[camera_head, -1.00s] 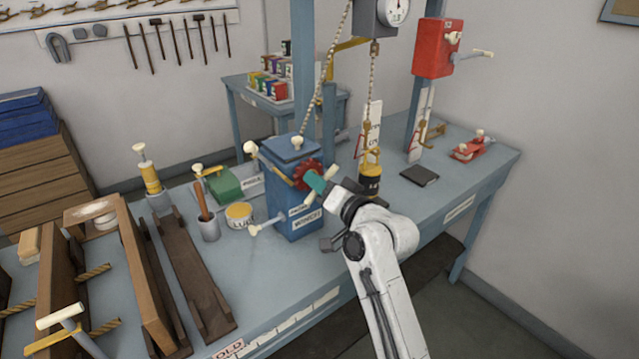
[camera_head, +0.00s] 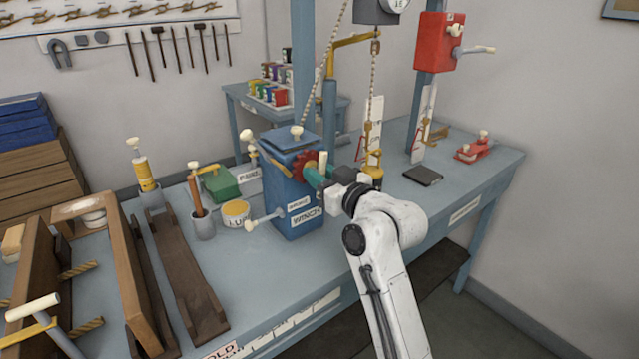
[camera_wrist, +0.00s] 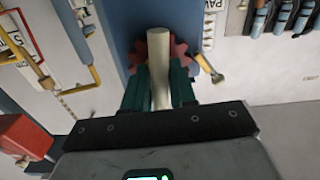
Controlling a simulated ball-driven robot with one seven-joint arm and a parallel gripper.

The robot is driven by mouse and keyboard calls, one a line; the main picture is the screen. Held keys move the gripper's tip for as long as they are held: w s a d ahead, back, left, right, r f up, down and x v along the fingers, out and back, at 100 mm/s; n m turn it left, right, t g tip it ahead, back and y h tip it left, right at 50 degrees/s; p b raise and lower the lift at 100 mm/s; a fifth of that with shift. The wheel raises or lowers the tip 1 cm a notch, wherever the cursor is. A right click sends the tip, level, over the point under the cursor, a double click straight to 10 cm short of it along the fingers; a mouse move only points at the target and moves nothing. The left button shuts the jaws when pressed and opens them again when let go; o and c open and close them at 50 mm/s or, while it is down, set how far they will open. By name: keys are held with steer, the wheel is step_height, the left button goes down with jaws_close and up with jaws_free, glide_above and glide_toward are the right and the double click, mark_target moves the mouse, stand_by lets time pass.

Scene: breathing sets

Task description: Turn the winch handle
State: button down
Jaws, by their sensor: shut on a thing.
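The winch (camera_head: 292,203) is a blue box labelled WINCH on the workbench, with a red toothed wheel (camera_head: 304,165) on its side facing my arm. My gripper (camera_head: 318,177) has teal fingers and reaches the winch from the right, in front of the wheel. In the wrist view, the fingers are shut around the cream winch handle (camera_wrist: 160,72), with the red wheel (camera_wrist: 152,50) right behind it. The handle's cream end (camera_head: 323,164) shows above the fingers in the head view. A chain (camera_head: 376,95) hangs behind my wrist to a yellow-topped weight (camera_head: 374,170), mostly hidden by my arm.
A yellow-topped tin (camera_head: 236,212) and a green device (camera_head: 221,185) stand left of the winch. A black book (camera_head: 423,175) lies on the bench (camera_head: 265,275) to the right, near a red clamp-like device (camera_head: 473,150). A red box (camera_head: 439,42) is on the post.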

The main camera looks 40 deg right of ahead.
steer(key=n+b, duration=0.3)
steer(key=n, duration=0.2)
steer(key=shift+d+n, duration=0.15)
steer(key=shift+n, duration=0.15)
steer(key=n+b, duration=0.3)
steer(key=n, duration=0.2)
steer(key=shift+b, duration=0.35)
steer(key=n+b, duration=0.4)
steer(key=n, duration=0.2)
steer(key=shift+n, duration=0.4)
steer(key=c, duration=1.8)
jaws_free()
steer(key=n+b, duration=0.1)
steer(key=n, duration=0.1)
steer(key=n+b, duration=0.2)
steer(key=shift+a+n, duration=0.2)
steer(key=shift+n, duration=0.1)
steer(key=o, duration=1.1)
steer(key=s, duration=1)
steer(key=shift+s, duration=0.4)
